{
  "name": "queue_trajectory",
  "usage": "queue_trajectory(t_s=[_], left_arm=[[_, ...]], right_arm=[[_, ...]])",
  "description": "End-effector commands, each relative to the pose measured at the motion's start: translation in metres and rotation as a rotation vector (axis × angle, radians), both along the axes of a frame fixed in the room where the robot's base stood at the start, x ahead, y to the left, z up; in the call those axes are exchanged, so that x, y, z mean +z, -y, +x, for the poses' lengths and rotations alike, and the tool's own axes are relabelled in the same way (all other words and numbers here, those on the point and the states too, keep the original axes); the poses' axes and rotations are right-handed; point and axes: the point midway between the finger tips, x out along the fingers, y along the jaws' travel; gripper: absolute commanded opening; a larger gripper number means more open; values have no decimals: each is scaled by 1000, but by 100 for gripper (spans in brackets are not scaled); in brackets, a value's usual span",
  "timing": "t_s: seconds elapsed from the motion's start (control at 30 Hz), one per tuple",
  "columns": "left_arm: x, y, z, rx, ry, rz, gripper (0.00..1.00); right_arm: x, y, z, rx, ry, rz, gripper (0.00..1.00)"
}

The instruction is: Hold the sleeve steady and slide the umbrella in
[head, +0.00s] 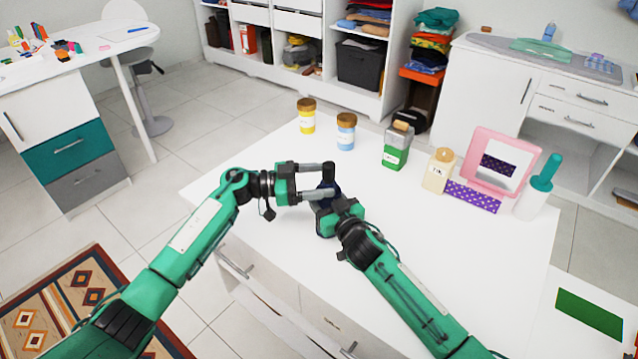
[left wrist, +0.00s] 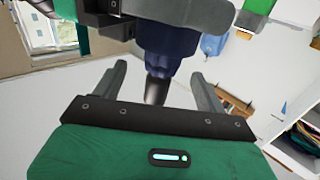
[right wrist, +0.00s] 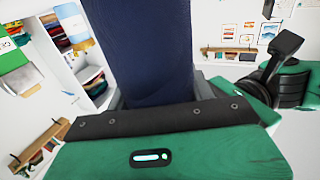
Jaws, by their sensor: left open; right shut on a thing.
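The dark blue umbrella (head: 327,187) stands in my right gripper (head: 332,206), which is shut on it above the table's near left part. In the left wrist view the umbrella (left wrist: 168,46) narrows to a dark shiny end between my open left fingers. It fills the middle of the right wrist view (right wrist: 140,45). My left gripper (head: 331,181) is open around that narrow end, and I cannot tell whether it touches. A flat purple patterned piece (head: 473,196), which looks like the sleeve, lies on the table at the right, before the mirror.
The white table (head: 400,260) is clear at the front and middle. A yellow jar (head: 306,120), a blue jar (head: 346,135), a green container (head: 395,152) and a cream bottle (head: 438,175) stand along its back. A pink-framed mirror (head: 478,148) and a teal-handled brush holder (head: 530,203) stand right.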

Motion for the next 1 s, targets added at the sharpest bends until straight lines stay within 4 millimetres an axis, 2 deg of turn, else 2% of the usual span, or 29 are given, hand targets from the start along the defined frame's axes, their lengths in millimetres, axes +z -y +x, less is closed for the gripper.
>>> queue_trajectory(t_s=[0.7, 1.0], left_arm=[[58, -1, 0, 0, 2, 1, 74], [68, 0, 0, 1, -1, 1, 74]], right_arm=[[0, 0, 0, 0, 1, 1, 31], [0, 0, 0, 0, 1, 1, 31]])
